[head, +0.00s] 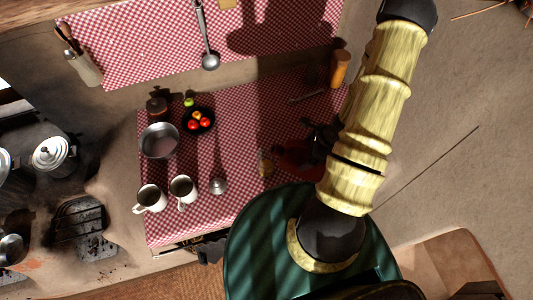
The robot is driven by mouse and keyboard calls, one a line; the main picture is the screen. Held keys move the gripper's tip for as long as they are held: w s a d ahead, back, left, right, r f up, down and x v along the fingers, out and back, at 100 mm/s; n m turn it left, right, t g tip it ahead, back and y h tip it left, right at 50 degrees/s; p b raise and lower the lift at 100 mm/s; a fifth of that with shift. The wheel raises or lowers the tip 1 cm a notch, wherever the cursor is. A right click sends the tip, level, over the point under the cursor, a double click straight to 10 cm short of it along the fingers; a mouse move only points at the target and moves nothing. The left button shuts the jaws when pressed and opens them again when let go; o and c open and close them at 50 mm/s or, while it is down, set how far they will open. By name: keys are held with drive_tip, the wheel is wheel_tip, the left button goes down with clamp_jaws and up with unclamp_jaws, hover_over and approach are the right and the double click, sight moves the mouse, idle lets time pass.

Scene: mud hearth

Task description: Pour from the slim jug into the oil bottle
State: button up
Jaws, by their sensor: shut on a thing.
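A small yellowish glass bottle, which looks like the oil bottle (265,163), stands on the red checked cloth, left of my arm. A dark red-brown vessel, which looks like the slim jug (297,158), is just right of the bottle, tilted toward it. My dark gripper (318,134) is shut on the jug, partly hidden behind my yellow arm. Shadow hides the jug's far side. I cannot tell whether the jug's mouth is over the bottle or whether anything flows.
Two mugs (151,198) (183,189), a metal pan (159,140), a dark bowl (199,122) of red fruit and a ladle (218,184) are on the cloth at left. An orange-brown cylinder (340,68) stands at the back right. A stove pot (52,153) is far left.

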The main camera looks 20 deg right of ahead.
drive_tip(key=shift+w+a+h, duration=0.1)
drive_tip(key=shift+w+h, duration=0.1)
drive_tip(key=shift+h, duration=0.2)
idle(0.8)
